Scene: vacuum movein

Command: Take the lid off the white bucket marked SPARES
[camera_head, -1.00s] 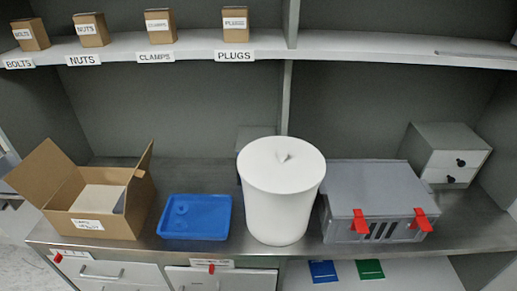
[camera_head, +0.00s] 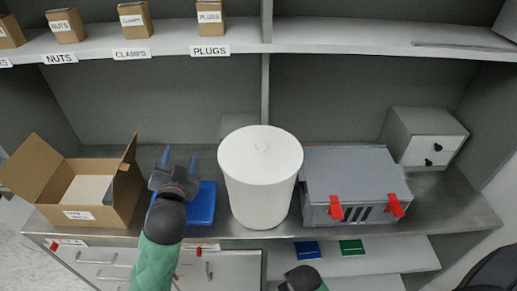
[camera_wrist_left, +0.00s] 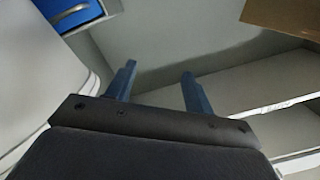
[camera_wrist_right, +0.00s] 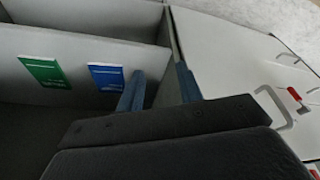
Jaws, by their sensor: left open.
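The white bucket (camera_head: 258,198) stands upright on the metal counter, between the blue tray and the grey case. Its white lid (camera_head: 272,140) is on top, with a small pale raised tab near the middle. I see no SPARES marking on the side facing me. My left gripper (camera_head: 179,160) is open and empty, over the blue tray and left of the bucket, apart from it. Its spread fingers also show in the left wrist view (camera_wrist_left: 158,72). My right gripper (camera_wrist_right: 159,70) has its fingers apart and empty, low in front of the counter.
An open cardboard box (camera_head: 75,215) stands left of the blue tray (camera_head: 203,205). Right of the bucket is a grey case (camera_head: 350,175) with red latches, then a small drawer unit (camera_head: 425,140). A shelf (camera_head: 340,35) with small boxes runs above. Drawers (camera_head: 225,268) lie below.

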